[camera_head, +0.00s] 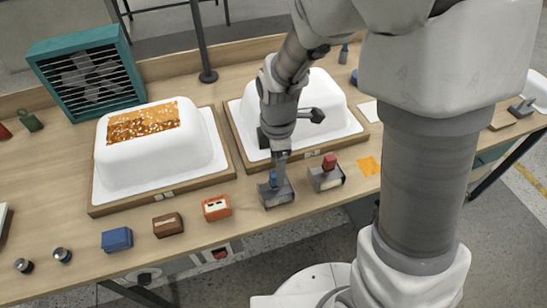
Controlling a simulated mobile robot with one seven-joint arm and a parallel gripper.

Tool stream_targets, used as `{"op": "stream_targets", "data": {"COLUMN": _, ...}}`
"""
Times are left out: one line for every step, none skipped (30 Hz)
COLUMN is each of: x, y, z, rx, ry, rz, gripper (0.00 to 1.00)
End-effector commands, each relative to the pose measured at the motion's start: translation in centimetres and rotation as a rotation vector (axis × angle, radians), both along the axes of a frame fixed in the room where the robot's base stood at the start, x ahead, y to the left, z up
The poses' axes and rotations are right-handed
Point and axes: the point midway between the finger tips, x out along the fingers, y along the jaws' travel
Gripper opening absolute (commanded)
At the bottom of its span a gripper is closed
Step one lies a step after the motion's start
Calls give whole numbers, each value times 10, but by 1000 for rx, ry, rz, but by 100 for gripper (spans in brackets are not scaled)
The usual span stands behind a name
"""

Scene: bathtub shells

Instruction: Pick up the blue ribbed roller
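A small blue thing (273,179) shows in a grey metal holder (277,196) near the table's front edge, in the middle of the head view. It may be the blue ribbed roller; its ribs are too small to make out. My gripper (281,165) points down right at this blue thing and partly covers it. I cannot tell whether the fingers touch it, or whether they are open or shut.
A like holder (325,178) with a red piece stands close to the right. Two white tub shells (160,165) (326,105) on wooden boards stand behind. Blue (117,239), brown (168,225) and orange (216,207) blocks line the front left. A teal fan (88,72) stands back left.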

Motion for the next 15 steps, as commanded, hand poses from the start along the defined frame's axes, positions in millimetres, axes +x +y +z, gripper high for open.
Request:
{"op": "stream_targets", "data": {"x": -1, "y": 0, "z": -11, "rx": -1, "ry": 3, "rz": 1, "gripper": 72}}
{"op": "stream_targets", "data": {"x": -1, "y": 0, "z": -15, "rx": -1, "ry": 3, "rz": 1, "gripper": 72}}
{"op": "stream_targets", "data": {"x": 0, "y": 1, "z": -20, "rx": 0, "ry": 2, "rz": 0, "gripper": 72}}
{"op": "stream_targets", "data": {"x": 0, "y": 0, "z": -22, "rx": 0, "ry": 2, "rz": 0, "gripper": 72}}
{"op": "stream_targets", "data": {"x": 0, "y": 0, "z": -25, "rx": 0, "ry": 1, "rz": 0, "gripper": 72}}
{"op": "stream_targets", "data": {"x": 0, "y": 0, "z": -27, "rx": 0, "ry": 0, "rz": 0, "gripper": 72}}
{"op": "stream_targets", "data": {"x": 0, "y": 0, "z": -28, "rx": 0, "ry": 0, "rz": 0, "gripper": 72}}
{"op": "stream_targets", "data": {"x": 0, "y": 0, "z": -29, "rx": 0, "ry": 0, "rz": 0, "gripper": 72}}
{"op": "stream_targets", "data": {"x": 0, "y": 0, "z": -31, "rx": 0, "ry": 1, "rz": 0, "gripper": 72}}
{"op": "stream_targets", "data": {"x": 0, "y": 0, "z": -34, "rx": 0, "ry": 1, "rz": 0, "gripper": 72}}
{"op": "stream_targets", "data": {"x": 1, "y": 1, "z": -36, "rx": 0, "ry": 2, "rz": 0, "gripper": 72}}
{"op": "stream_targets", "data": {"x": 1, "y": 1, "z": -42, "rx": -1, "ry": 2, "rz": 0, "gripper": 72}}
{"op": "stream_targets", "data": {"x": 2, "y": 1, "z": -46, "rx": -1, "ry": 3, "rz": 0, "gripper": 72}}
{"op": "stream_targets", "data": {"x": 2, "y": 2, "z": -50, "rx": -1, "ry": 3, "rz": -1, "gripper": 72}}
{"op": "stream_targets", "data": {"x": 3, "y": 2, "z": -56, "rx": -1, "ry": 3, "rz": 0, "gripper": 72}}
